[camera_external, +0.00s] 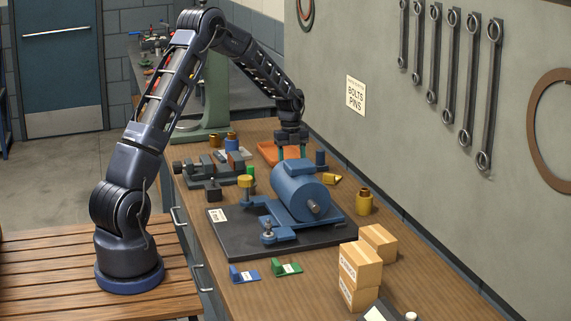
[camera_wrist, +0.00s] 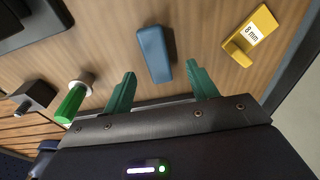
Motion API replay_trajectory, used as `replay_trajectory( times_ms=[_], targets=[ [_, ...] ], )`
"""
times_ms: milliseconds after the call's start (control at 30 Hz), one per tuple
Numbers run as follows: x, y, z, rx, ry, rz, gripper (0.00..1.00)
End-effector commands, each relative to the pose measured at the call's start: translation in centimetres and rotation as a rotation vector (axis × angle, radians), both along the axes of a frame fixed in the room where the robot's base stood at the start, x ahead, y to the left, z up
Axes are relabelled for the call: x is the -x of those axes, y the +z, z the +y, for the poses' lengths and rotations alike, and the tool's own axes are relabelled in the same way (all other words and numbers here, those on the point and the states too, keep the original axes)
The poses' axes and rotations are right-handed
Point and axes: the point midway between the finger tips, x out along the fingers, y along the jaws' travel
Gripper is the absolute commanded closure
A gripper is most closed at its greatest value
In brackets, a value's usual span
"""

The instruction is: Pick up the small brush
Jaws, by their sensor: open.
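My gripper (camera_external: 292,152) is open above the bench, near an orange tray. In the wrist view its two green fingers (camera_wrist: 160,86) stand apart with nothing held between them. A blue block-like piece (camera_wrist: 155,54) lies on the wood beyond the gap between the fingertips. A green cylinder with a pale round collar (camera_wrist: 72,102) is left of the left finger. No bristles show clearly, so I cannot tell which piece, if any, is the small brush.
A yellow 8 mm piece (camera_wrist: 250,36) lies right of the fingers, towards the wall. The orange tray (camera_external: 268,152) is beside the gripper. A blue motor (camera_external: 298,188) on a dark plate (camera_external: 335,236) stands nearer the camera. Cardboard boxes (camera_external: 360,264) stand at the front right.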

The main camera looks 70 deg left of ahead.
Motion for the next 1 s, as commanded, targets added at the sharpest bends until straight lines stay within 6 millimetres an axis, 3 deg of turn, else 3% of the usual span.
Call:
replay_trajectory(
  times_ms=[367,1000],
  targets=[
    [0.5,-4.4,-0.6,0.001,0.0,0.002,0.42],
    [0.5,-4.9,-0.6,0.0,0.002,0.0,0.42]
  ],
)
